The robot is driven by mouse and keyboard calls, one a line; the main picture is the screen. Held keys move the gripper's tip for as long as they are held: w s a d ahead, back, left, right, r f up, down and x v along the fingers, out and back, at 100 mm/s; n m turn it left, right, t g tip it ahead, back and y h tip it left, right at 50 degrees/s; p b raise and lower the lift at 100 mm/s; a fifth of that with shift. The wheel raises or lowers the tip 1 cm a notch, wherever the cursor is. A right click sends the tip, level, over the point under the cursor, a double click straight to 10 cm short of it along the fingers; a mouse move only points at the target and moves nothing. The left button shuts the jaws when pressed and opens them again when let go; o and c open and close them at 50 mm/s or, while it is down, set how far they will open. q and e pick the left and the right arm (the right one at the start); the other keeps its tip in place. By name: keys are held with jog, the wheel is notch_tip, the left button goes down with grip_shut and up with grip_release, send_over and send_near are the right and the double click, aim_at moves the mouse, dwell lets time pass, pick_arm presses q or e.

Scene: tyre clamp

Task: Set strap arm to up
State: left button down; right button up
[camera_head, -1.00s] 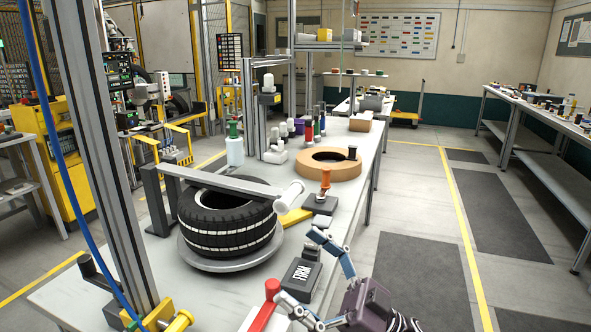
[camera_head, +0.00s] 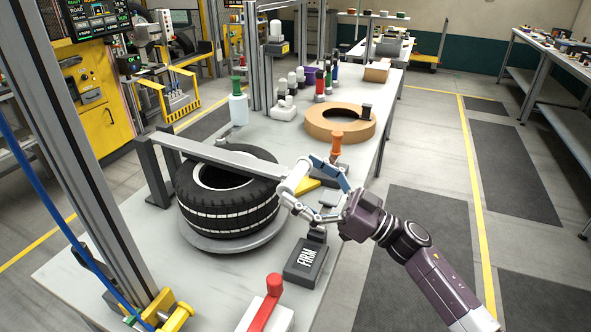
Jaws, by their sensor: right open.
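The strap arm (camera_head: 225,156) is a grey bar. It runs from a dark upright post (camera_head: 152,172) on the left, low across the top of the black tyre (camera_head: 230,210), to a white cylindrical end (camera_head: 295,176) on the right. The tyre lies flat on a round grey plate. My right gripper (camera_head: 299,179) is open, with its fingers on either side of the white end. I cannot tell whether they touch it. My left gripper is not in view.
A dark block marked FIRM (camera_head: 306,262) and a red lever (camera_head: 267,304) stand at the table's front. An orange-handled tool (camera_head: 336,146) stands behind my gripper. A tan ring (camera_head: 340,122) lies farther back. A tall metal column (camera_head: 82,150) rises at left.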

jog(key=shift+w+a+r, duration=0.2)
jog(key=shift+a+r, duration=0.05)
jog(key=shift+a, duration=0.25)
jog(key=shift+c, duration=0.2)
